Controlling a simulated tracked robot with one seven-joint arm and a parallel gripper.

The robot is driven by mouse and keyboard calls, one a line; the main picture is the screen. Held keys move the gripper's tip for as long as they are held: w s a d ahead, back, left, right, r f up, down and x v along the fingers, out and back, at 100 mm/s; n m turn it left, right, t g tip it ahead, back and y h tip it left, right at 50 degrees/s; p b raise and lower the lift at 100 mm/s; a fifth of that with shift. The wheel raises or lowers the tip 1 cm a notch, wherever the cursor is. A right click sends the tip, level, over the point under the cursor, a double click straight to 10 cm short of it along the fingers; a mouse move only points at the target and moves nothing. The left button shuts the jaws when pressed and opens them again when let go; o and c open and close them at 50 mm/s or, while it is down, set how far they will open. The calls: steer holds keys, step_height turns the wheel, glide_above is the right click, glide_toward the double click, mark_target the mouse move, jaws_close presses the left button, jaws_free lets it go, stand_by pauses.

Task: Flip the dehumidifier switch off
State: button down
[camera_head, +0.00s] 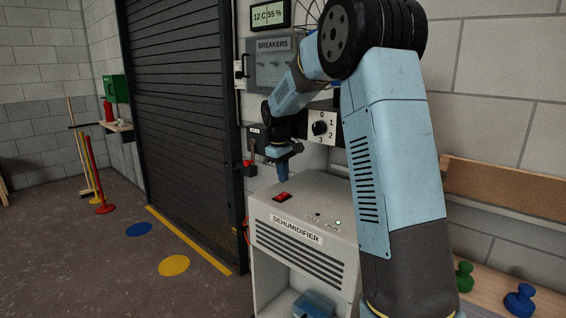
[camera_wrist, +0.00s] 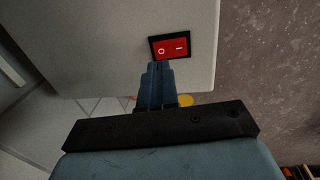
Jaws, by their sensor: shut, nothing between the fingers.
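The dehumidifier (camera_head: 300,240) is a pale grey cabinet with a labelled, slatted front, standing beside the shutter door. Its red rocker switch (camera_head: 283,197) is set in the left part of the top, and a small light shows lit at the right of the top. In the wrist view the red switch (camera_wrist: 170,46) has a black frame and carries a circle on the left and a bar on the right. My gripper (camera_head: 284,179) is shut and empty, pointing down above the top near the switch. In the wrist view its fingertips (camera_wrist: 160,66) appear at the switch's lower edge; I cannot tell whether they touch.
A rotary dial (camera_head: 320,128) and a breakers box (camera_head: 272,68) are on the wall behind my arm. A red-knobbed lever (camera_head: 249,165) is on the wall left of the gripper. A bench with green and blue knobbed objects (camera_head: 464,277) stands at right. Floor at left is mostly open.

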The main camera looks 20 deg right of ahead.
mark_target(285, 194)
steer(key=shift+w+d+f, duration=0.1)
steer(key=shift+d+f, duration=0.05)
steer(key=shift+f, duration=1.05)
steer(key=shift+w+d+f, duration=0.1)
steer(key=shift+f, duration=1.05)
steer(key=shift+a+f, duration=0.1)
steer(key=shift+a, duration=0.1)
steer(key=shift+d, duration=0.25)
steer(key=shift+s+a, duration=0.1)
steer(key=shift+s+a+r, duration=0.2)
steer(key=shift+s+a, duration=0.2)
steer(key=shift+a, duration=0.2)
